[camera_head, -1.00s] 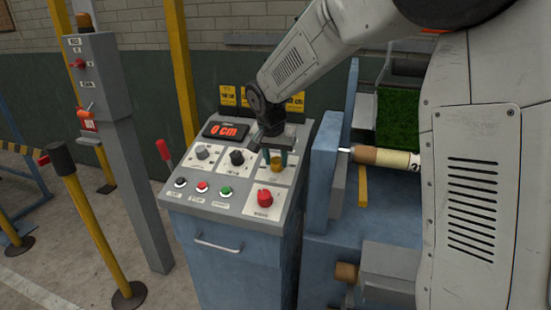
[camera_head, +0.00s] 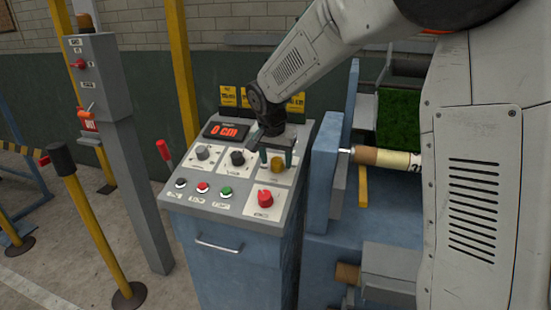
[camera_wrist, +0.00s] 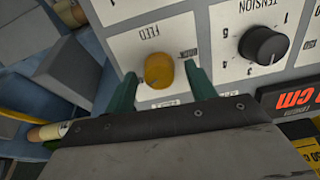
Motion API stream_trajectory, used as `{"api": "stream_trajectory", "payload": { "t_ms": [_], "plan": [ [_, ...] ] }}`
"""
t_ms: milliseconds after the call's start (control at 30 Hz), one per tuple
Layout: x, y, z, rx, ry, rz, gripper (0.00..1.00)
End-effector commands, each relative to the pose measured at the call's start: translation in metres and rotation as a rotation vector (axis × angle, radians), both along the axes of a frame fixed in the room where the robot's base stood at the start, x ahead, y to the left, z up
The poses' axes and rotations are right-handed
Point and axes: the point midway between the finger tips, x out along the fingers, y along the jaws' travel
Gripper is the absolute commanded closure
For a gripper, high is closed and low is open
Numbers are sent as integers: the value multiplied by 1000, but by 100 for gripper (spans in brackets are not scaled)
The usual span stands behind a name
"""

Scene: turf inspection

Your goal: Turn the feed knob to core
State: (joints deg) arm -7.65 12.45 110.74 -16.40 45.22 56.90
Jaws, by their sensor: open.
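The feed knob (camera_head: 277,163) is a round yellow knob on the upper right of the sloping control panel. In the wrist view the yellow knob (camera_wrist: 158,69) sits on a white plate marked FEED, seen upside down. My gripper (camera_head: 276,158) is open over it. In the wrist view the green fingers of my gripper (camera_wrist: 160,80) stand on either side of the knob, with gaps between. Small labels by the knob are partly hidden by the fingers and not clearly readable. I cannot tell which label the knob points at.
A black tension knob (camera_wrist: 263,45) is beside the feed knob. A blue machine (camera_head: 322,190) stands close at right.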

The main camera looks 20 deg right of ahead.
Motion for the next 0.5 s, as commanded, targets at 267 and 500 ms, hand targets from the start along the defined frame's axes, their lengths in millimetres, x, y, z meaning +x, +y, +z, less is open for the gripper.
{"api": "stream_trajectory", "payload": {
  "t_ms": [267, 500],
  "plan": [
    [-5, 4, 25, 0, -3, 0, 45],
    [-14, 11, 62, 1, -4, 0, 45]
  ]
}}
